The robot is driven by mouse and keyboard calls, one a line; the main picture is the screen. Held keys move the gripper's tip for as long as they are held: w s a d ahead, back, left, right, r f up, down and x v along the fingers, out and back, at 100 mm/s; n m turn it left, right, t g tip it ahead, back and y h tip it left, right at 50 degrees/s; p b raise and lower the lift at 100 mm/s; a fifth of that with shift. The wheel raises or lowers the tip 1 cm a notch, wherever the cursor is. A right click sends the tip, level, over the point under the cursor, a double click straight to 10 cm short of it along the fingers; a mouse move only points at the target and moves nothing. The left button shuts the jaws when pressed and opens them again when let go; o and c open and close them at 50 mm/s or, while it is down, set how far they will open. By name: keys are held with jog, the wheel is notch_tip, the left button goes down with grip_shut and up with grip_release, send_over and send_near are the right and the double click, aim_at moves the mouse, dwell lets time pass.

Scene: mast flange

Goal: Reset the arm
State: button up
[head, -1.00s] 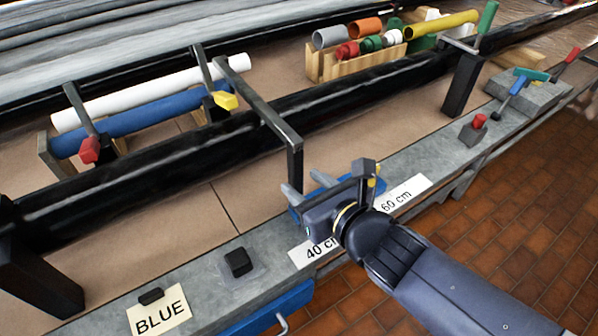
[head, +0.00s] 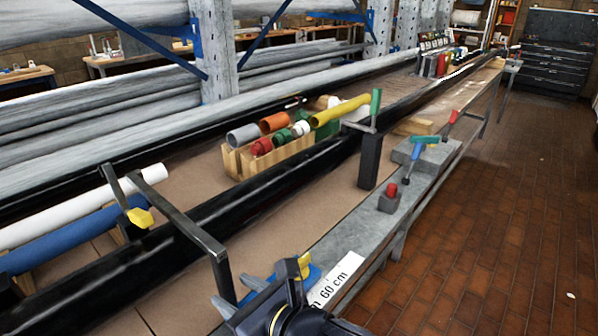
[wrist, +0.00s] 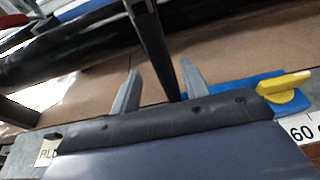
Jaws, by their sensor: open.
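My gripper (head: 237,296) is at the bottom of the head view, over the front edge of the long bench. Its two grey fingers are apart with nothing held between them. They also show apart in the wrist view (wrist: 160,82). A dark upright post (wrist: 150,45) shows between the fingers in that view; I cannot tell how far beyond them it stands. A yellow lever (wrist: 284,84) on a blue plate (wrist: 243,83) is just right of the fingers. Most of my arm is below the head view.
A dark metal bracket (head: 180,215) stands just left of my gripper. Blue (head: 65,235) and white (head: 75,208) pipes lie at left. A wooden rack (head: 270,160) holds short coloured pipes. A red button box (head: 389,198) sits on the ledge.

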aim_at(229, 287)
jog(key=b+x, duration=0.1)
jog(key=x, duration=0.3)
jog(key=shift+f, duration=0.2)
jog(key=shift+w+a+r, duration=0.1)
jog(key=shift+w, duration=0.05)
jog(key=shift+w+d, duration=0.2)
jog(key=shift+s, duration=0.2)
